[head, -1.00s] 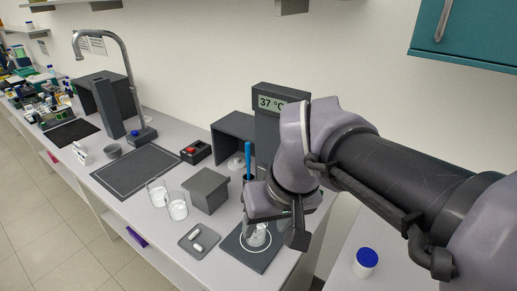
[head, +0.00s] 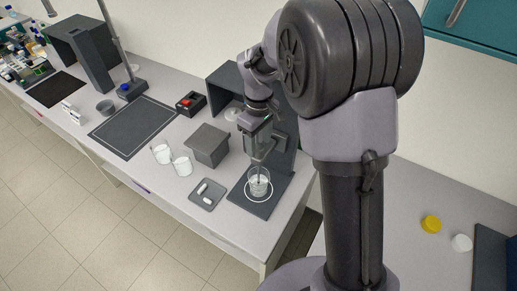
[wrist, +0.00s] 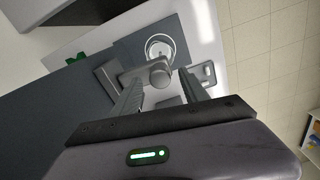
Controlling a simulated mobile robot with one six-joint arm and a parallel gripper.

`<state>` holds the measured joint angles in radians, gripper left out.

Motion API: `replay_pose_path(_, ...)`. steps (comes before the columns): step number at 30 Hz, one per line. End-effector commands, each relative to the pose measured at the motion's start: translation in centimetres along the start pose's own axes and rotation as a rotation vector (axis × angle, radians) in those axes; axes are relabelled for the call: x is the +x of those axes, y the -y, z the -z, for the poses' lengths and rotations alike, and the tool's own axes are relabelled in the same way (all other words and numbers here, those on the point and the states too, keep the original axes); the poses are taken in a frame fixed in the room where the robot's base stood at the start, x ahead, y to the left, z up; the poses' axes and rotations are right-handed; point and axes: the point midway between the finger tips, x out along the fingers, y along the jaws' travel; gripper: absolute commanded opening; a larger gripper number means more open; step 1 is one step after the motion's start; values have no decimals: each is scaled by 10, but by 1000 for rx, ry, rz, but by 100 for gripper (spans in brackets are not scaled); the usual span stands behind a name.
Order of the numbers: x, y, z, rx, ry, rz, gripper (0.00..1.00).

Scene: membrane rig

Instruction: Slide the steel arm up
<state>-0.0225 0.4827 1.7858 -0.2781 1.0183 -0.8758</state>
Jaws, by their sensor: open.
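The steel arm (wrist: 158,74) is a grey bar with a rounded end, seen from above in the wrist view. My gripper (head: 262,148) is open, pointing down over the rig. In the wrist view its two fingers lie on either side of the arm's rounded end; whether they touch it I cannot tell. Below is a glass beaker (head: 259,184) with clear liquid, on a dark base plate (head: 238,196) with a white ring. It also shows in the wrist view (wrist: 160,46). In the head view my gripper and arm hide most of the steel arm and its column.
A small tray (head: 207,204) with white pieces lies left of the base plate. A grey block (head: 207,146) and two beakers (head: 181,165) stand farther left. A dark box-shaped shelter (head: 225,88) is behind. The dark mat (head: 133,127) is bare.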

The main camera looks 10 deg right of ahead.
Motion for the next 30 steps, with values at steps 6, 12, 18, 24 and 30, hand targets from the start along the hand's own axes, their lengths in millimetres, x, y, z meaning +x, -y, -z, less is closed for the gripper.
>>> replay_pose_path(6,25,0,0,0,0,0,52)
replay_pose_path(12,28,0,0,0,-1,0,52)
replay_pose_path(18,28,0,0,1,-1,0,37)
replay_pose_path(24,28,0,0,1,-1,0,0)
replay_pose_path(30,28,0,0,1,-1,-1,0)
